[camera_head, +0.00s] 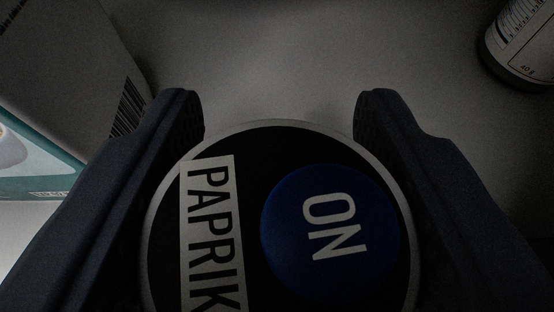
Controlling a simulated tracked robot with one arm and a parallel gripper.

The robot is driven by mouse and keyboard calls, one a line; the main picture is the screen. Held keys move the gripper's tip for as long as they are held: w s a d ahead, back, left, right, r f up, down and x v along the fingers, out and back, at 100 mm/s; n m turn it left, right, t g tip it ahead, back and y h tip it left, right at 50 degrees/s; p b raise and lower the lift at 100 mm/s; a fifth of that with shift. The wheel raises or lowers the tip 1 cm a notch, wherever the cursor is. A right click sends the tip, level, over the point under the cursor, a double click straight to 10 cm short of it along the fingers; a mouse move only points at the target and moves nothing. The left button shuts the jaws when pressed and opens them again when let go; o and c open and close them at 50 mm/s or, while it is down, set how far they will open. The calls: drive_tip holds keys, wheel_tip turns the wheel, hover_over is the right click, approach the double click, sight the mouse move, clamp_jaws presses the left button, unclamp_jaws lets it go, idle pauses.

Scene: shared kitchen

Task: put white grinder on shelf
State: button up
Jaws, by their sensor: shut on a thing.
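My gripper (280,106) shows with its two dark fingers on either side of a round container (213,235), shut on it. The container is seen from above: a pale rim, a black top, a white strip lettered "PAPRIK" and a blue disc reading "ON". This may be the white grinder; its sides are hidden below the top, so I cannot tell their colour. Its lower edge is cut off by the frame. The shelf cannot be made out for certain.
A box (75,65) with a barcode and a teal panel stands close beside the left finger. A jar (522,45) with a white label and dark base is at the upper right. The dim pale surface (300,60) between them is clear.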

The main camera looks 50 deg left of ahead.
drive_tip(key=o, duration=1.2)
drive_tip(key=shift+d+r, duration=0.1)
drive_tip(key=p+v, duration=0.2)
drive_tip(key=v, duration=0.8)
drive_tip(key=shift+s+d+r, duration=0.2)
drive_tip(key=shift+r, duration=0.05)
drive_tip(key=shift+s+d+r+p, duration=0.1)
drive_tip(key=shift+s+d+p, duration=0.25)
drive_tip(key=shift+s+d, duration=0.05)
